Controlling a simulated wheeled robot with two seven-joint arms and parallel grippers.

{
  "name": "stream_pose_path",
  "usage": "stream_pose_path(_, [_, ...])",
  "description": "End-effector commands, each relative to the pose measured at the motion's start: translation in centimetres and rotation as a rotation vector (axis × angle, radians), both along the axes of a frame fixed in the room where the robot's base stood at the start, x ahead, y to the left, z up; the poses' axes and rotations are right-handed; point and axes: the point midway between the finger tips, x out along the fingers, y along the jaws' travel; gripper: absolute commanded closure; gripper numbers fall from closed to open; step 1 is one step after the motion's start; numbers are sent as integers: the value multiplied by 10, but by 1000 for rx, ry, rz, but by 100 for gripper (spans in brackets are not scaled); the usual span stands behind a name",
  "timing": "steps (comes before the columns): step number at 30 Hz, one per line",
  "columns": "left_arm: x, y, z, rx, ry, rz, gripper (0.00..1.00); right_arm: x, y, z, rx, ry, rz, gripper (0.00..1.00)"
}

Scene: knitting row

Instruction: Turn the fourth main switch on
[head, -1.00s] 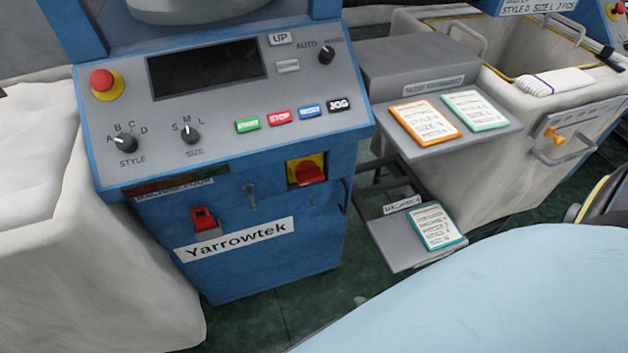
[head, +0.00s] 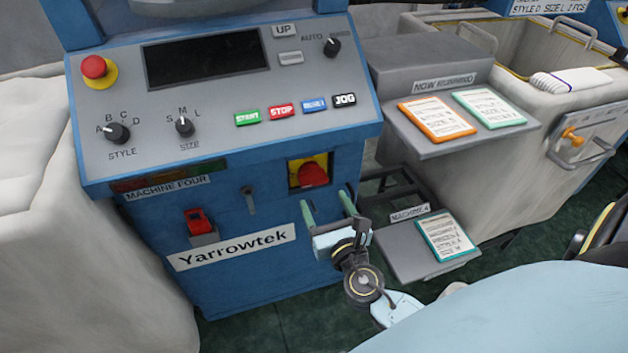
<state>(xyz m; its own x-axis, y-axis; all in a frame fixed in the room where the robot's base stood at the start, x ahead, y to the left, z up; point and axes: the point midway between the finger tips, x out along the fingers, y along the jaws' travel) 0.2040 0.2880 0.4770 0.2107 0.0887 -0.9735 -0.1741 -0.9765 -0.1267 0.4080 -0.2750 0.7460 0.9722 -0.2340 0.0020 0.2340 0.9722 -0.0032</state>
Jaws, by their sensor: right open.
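The main switch, a red rotary handle (head: 312,174) on a yellow plate (head: 297,163), is on the blue front of the machine labelled MACHINE FOUR (head: 167,188). The display (head: 205,62) above is dark. My right gripper (head: 327,212) is open and empty, with its two green fingers pointing up toward the switch from just below. It looks apart from the handle; the exact gap is hard to judge. The handle's exact angle is hard to read. My left gripper is not in view.
A red emergency stop (head: 95,67), selector knobs and coloured buttons sit on the sloped panel. A grey shelf (head: 405,268) with a card (head: 446,238) stands right of my gripper. A fabric bin (head: 35,160) is at the left, and a small lever (head: 249,199) sits beside the switch.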

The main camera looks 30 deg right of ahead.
Motion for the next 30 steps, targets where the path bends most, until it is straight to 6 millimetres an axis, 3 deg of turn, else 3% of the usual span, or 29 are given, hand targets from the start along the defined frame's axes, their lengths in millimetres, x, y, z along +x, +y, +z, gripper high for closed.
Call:
stream_pose_path(6, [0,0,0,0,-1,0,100,46,-11,0,3,-2,0,31])
stream_pose_path(12, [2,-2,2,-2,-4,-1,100,71,-17,-1,4,0,0,31])
stream_pose_path(25, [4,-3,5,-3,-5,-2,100,79,-19,-1,3,1,0,32])
stream_pose_path(30, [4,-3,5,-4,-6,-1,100,79,-19,-1,3,1,0,54])
